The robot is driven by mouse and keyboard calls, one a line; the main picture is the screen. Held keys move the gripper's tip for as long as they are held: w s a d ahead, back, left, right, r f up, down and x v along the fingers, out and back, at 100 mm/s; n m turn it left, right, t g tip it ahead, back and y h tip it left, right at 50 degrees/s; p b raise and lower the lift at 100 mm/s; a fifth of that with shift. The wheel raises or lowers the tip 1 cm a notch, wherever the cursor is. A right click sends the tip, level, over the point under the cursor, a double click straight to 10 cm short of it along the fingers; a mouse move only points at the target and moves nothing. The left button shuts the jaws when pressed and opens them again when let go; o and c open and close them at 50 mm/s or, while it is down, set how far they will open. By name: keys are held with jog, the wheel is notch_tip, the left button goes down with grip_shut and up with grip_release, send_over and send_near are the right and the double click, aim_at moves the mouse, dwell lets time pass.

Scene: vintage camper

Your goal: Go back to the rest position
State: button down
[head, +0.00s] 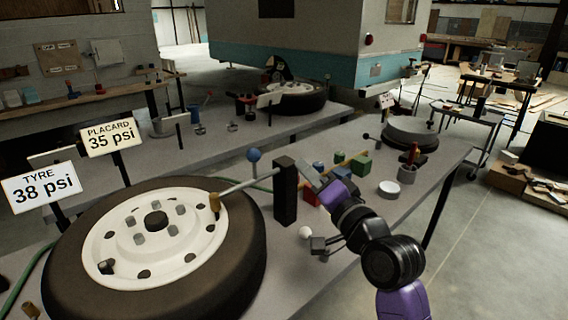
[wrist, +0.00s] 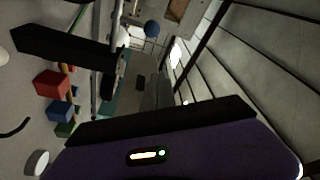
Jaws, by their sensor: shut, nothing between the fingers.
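My gripper (head: 312,177) is at the end of my purple and black arm, which reaches in from the lower right in the head view. It is above the grey bench, just right of a black upright post (head: 286,192). Its small fingers are shut with nothing seen between them. The post also shows in the wrist view (wrist: 60,46). My purple wrist housing fills the lower part of the wrist view, and the fingertips are not clear there.
A tyre on a white wheel (head: 155,232) lies at front left, with a lever from the post reaching over it. Red (wrist: 52,84), blue (wrist: 60,112) and green (wrist: 66,130) blocks and a white round dish (head: 388,189) are close to my gripper. Open floor (head: 480,250) is at right.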

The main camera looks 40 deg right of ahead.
jog(key=s+a+f+n+g+y, duration=0.1)
jog(key=s+a+f+n, duration=0.3)
jog(key=s, duration=0.7)
jog(key=s+a+f+n+g+y, duration=0.1)
jog(key=s+a+f+n+g, duration=0.1)
jog(key=s+a+f+n, duration=0.3)
jog(key=s+a+f+n+g+y, duration=0.1)
jog(key=s+a+f+n, duration=0.3)
jog(key=s+a+f, duration=0.6)
jog(key=s+a, duration=0.1)
jog(key=s, duration=0.8)
jog(key=shift+f+n+y+p, duration=0.25)
jog(key=shift+n+y+p, duration=0.1)
jog(key=shift+n+y, duration=0.05)
jog(key=shift+s+d, duration=0.1)
jog(key=shift+d, duration=0.05)
